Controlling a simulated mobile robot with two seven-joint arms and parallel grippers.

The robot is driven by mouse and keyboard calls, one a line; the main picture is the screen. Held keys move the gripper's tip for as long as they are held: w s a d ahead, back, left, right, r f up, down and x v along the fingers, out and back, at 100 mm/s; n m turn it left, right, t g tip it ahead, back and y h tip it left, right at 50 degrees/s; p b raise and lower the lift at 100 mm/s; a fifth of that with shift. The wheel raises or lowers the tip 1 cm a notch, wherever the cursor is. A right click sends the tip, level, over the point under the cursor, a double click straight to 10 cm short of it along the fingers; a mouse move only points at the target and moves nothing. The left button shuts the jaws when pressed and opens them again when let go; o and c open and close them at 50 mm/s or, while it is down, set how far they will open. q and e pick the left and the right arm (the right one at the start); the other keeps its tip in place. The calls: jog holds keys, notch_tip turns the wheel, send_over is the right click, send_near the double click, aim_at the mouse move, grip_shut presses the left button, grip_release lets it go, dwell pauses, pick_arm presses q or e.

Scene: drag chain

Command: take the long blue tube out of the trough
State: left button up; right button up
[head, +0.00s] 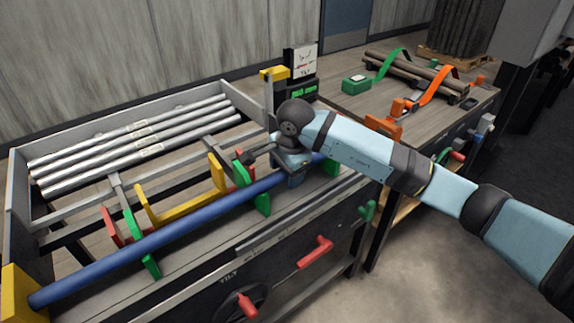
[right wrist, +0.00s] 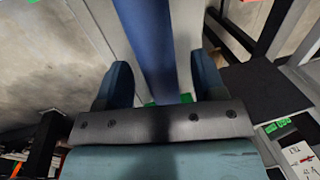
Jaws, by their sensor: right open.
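The long blue tube (head: 165,236) lies along the front of the bench, sloping up to the right in the head view. Its near end is beside a yellow end block (head: 18,293). Green brackets (head: 262,204) stand along it, and it appears to rest in this row of supports. My right gripper (head: 292,178) is over the tube's far part, pointing down. In the right wrist view my open fingers (right wrist: 160,80) stand on either side of the tube (right wrist: 146,38), with gaps visible. The tube's far end is partly hidden by my right arm. My left gripper is out of view.
Several pale tubes (head: 135,140) lie in the rack behind. A yellow cradle (head: 185,208) stands close behind the blue tube. Red handles (head: 314,251) project from the bench front. A second bench on the right holds dark bars (head: 412,75) with green and orange straps.

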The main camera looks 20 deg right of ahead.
grip_shut()
jog(key=shift+w+d, duration=0.15)
jog(key=shift+d, duration=0.1)
jog(key=shift+w+d, duration=0.2)
jog(key=shift+d, duration=0.4)
dwell(0.3)
grip_release()
